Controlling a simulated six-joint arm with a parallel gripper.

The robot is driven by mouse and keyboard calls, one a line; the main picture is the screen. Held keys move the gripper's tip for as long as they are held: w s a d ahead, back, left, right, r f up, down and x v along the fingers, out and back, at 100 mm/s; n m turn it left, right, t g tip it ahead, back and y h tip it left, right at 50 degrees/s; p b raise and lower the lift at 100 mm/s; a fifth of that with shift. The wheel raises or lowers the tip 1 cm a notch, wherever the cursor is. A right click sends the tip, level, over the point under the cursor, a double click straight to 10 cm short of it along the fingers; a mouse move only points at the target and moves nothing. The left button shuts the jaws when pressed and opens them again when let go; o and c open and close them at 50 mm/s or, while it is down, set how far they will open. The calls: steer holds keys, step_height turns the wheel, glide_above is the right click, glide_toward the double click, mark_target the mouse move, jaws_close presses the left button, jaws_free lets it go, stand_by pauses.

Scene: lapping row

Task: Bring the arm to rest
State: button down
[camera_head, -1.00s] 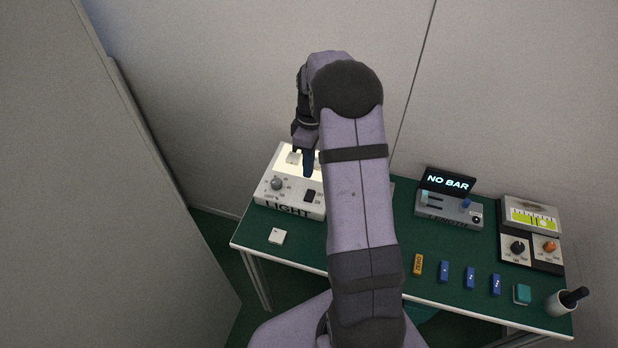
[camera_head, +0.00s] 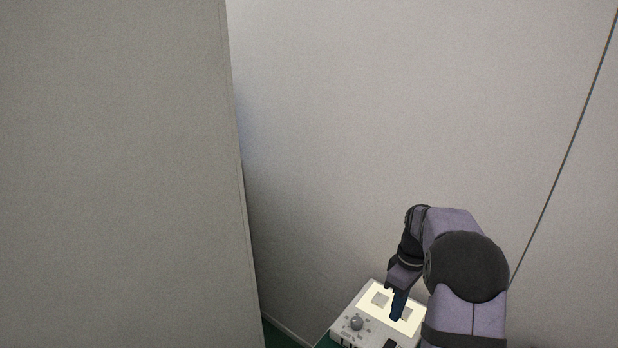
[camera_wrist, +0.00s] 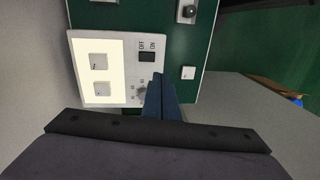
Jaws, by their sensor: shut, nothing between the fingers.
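My gripper (camera_head: 397,308) hangs over the light box (camera_head: 345,338) at the bottom of the head view, with its blue fingers pointing down. In the wrist view my gripper (camera_wrist: 157,78) is shut and empty, its fingers together beside the knob of the light box (camera_wrist: 132,48). The box has a lit panel with two pale square pieces on it, a knob and an OFF/ON switch (camera_wrist: 147,57). I cannot tell from these views whether the fingertips touch the box.
A white square tile (camera_wrist: 188,73) lies on the green table (camera_wrist: 200,50) beside the box. Part of another device with a dark knob (camera_wrist: 188,12) shows at the top of the wrist view. A grey partition (camera_head: 120,170) stands at the left of the head view, with a pale wall behind.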

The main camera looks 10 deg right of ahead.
steer(key=s+a+f+m, duration=0.4)
steer(key=s+f+m, duration=0.3)
steer(key=s+m, duration=0.4)
steer(key=s+a+r+n+g, duration=0.1)
steer(key=s+a+r, duration=0.15)
steer(key=s, duration=0.35)
steer(key=s+a+r, duration=0.1)
steer(key=s+a, duration=0.3)
steer(key=s, duration=0.2)
steer(key=w+a+r+n+t+h, duration=0.1)
steer(key=w+a+r+n+t, duration=0.1)
steer(key=a+r, duration=0.15)
step_height(320, 180, down, 24)
steer(key=b, duration=2.4)
steer(key=shift+d+b, duration=0.25)
steer(key=shift+b, duration=0.1)
